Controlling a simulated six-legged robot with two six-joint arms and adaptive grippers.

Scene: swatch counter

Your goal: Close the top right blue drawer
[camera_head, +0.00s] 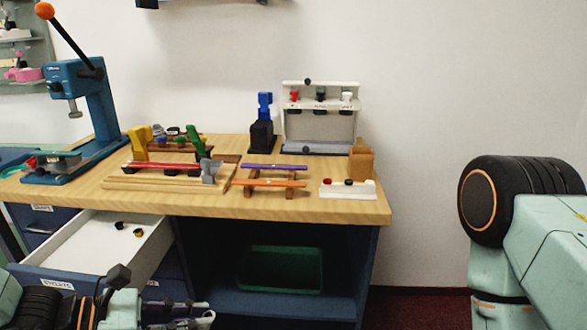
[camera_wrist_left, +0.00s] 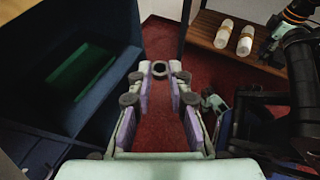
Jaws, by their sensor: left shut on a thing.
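An open drawer (camera_head: 130,237) with a white inside and a blue front is pulled out from the desk at lower left in the head view.
The wooden desktop (camera_head: 340,208) holds a blue press (camera_head: 95,115), racks and a white stand. A green bin (camera_head: 280,268) sits in the open shelf under it. A wooden shelf (camera_wrist_left: 236,48) with two white rolls stands on the red floor. Bare floor shows beneath the left gripper.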

